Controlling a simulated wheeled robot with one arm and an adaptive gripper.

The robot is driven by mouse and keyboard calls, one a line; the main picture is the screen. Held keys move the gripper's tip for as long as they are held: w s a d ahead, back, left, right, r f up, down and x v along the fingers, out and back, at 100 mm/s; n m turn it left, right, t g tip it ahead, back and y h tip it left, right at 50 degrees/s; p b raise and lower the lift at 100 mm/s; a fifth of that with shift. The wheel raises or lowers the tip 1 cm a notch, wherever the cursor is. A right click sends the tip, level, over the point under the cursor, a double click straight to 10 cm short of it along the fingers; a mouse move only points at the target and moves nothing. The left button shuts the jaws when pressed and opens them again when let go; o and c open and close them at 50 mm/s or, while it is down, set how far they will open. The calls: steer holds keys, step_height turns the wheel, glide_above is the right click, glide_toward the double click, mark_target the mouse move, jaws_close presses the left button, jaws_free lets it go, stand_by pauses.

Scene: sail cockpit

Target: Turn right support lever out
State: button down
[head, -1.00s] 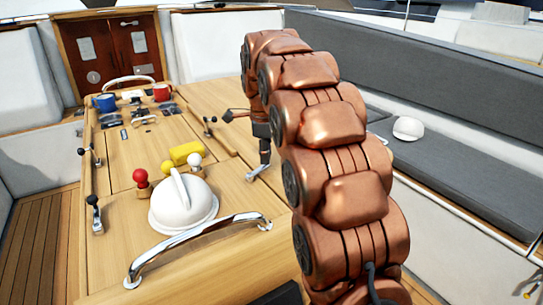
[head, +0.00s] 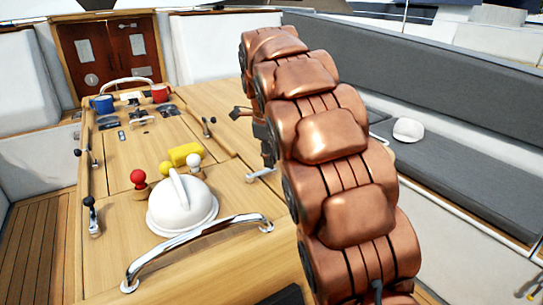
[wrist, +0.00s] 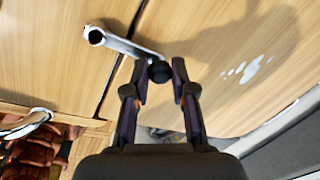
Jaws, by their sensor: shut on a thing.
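The right support lever is a chrome arm (wrist: 122,43) with a black knob (wrist: 159,72) at its end. In the wrist view it runs from its round chrome pivot at the upper left to the knob between my fingertips. My gripper (wrist: 160,74) is shut on the knob. In the head view my gripper is mostly hidden behind my copper arm. Only a chrome part of the lever (head: 260,174) shows there, at the table's right side, just left of my arm.
The wooden table carries a white domed cover (head: 182,207), a chrome handrail (head: 200,240), a yellow object (head: 183,154) and red (head: 160,92) and blue (head: 102,103) mugs. Other levers stand along it. A grey bench (head: 440,165) with a white dome (head: 408,130) lies to the right.

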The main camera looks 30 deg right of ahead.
steer(key=c, duration=1)
jaws_free()
steer(key=shift+s, duration=0.1)
steer(key=shift+o, duration=0.2)
step_height(320, 180, up, 7)
steer(key=a, duration=0.1)
steer(key=shift+s+r, duration=0.2)
steer(key=shift+s, duration=0.25)
